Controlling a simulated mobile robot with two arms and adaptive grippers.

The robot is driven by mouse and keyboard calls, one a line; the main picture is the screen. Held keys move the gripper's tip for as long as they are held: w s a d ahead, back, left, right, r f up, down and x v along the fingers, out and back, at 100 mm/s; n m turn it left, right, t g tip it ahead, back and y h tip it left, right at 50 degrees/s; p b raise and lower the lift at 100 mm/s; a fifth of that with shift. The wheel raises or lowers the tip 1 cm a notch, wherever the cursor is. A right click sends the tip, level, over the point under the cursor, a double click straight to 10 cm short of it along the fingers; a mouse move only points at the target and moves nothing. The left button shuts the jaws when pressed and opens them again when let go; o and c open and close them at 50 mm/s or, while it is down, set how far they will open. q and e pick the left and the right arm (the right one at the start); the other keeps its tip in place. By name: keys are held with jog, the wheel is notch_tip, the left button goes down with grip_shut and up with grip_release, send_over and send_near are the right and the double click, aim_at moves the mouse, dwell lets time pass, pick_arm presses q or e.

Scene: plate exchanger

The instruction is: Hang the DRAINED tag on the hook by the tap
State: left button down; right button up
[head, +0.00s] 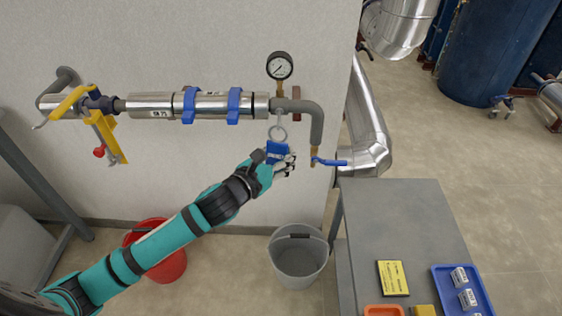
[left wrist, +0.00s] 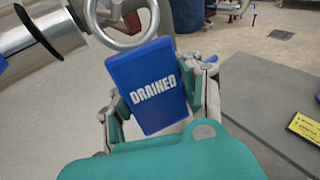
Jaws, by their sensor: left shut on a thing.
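The blue DRAINED tag (head: 277,150) is held up by my left gripper (head: 284,163), below the pipe by the gauge. In the left wrist view the tag (left wrist: 150,88) stands between the fingers of the left gripper (left wrist: 158,105), its white lettering facing the camera. The tag's metal ring (head: 278,133) is at its top, close under the pipe, where a small hook (head: 280,112) hangs down. I cannot tell whether the ring is around the hook or only in front of it. The tap (head: 315,155) with a blue lever is just right of the gripper. My right gripper is not in view.
A pressure gauge (head: 280,66) stands above the pipe. A grey bucket (head: 298,262) is on the floor below the tap and a red bucket (head: 160,262) is at left. The grey table (head: 410,225) at right holds a yellow card (head: 393,278) and a blue tray (head: 440,272).

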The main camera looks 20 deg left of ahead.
pick_arm(q)
jog(key=shift+w+a+f, duration=0.1)
jog(key=shift+w+a, duration=0.1)
jog(key=shift+w, duration=0.6)
jog(key=shift+w+a+f, duration=0.15)
jog(key=shift+w+f, duration=0.1)
jog(key=shift+w, duration=0.25)
jog(key=shift+w+f, duration=0.1)
jog(key=shift+f, duration=0.1)
jog(key=c, duration=1.3)
grip_release()
jog(key=o, duration=0.7)
